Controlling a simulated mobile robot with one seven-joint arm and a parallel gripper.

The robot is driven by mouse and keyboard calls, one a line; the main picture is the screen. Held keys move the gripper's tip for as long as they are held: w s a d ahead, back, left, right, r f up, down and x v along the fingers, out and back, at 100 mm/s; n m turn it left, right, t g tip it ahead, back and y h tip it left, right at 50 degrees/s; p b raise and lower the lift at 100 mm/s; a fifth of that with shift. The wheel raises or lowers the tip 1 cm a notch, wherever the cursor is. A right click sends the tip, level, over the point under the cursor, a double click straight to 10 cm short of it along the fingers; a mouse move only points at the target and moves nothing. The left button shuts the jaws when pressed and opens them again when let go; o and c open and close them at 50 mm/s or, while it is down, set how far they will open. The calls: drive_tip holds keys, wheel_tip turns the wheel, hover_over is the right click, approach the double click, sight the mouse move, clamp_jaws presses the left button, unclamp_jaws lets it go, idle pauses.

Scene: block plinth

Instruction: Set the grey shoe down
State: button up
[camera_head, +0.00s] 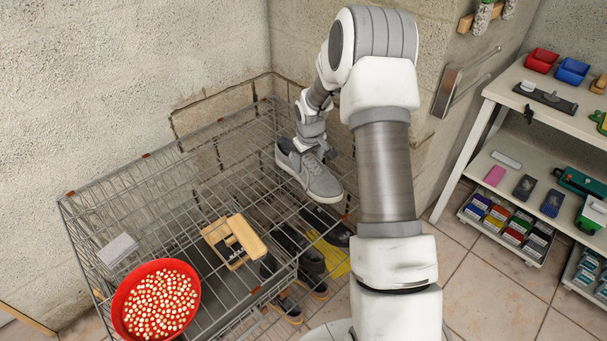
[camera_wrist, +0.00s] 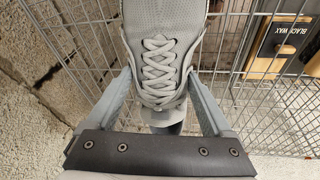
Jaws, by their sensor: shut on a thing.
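The grey shoe (camera_head: 312,173) has pale laces and a white sole. It is at the back right of the wire rack's upper shelf (camera_head: 185,180), its toe pointing to the front right. My gripper (camera_head: 309,146) is at its ankle end. In the wrist view the shoe (camera_wrist: 162,70) fills the upper middle, with a finger on each side, and my gripper (camera_wrist: 160,88) is shut on it. The wire mesh shows behind the shoe. I cannot tell whether its sole touches the wires.
On the rack are a red bowl of pale pieces (camera_head: 157,303), a wooden box (camera_head: 233,241) and a small grey block (camera_head: 118,250). Dark shoes (camera_head: 298,246) lie on a lower level. Bare mesh lies left of the shoe. A rough wall stands behind; white shelves (camera_head: 545,120) stand right.

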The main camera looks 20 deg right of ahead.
sight(304, 172)
drive_tip(key=shift+w+a+f, duration=0.4)
drive_tip(key=shift+w+a, duration=0.05)
drive_tip(key=shift+a, duration=0.05)
drive_tip(key=shift+f+b, duration=0.3)
drive_tip(key=shift+f, duration=1.7)
drive_tip(key=shift+f, duration=0.15)
drive_tip(key=o, duration=1.4)
drive_tip(key=shift+o, duration=0.6)
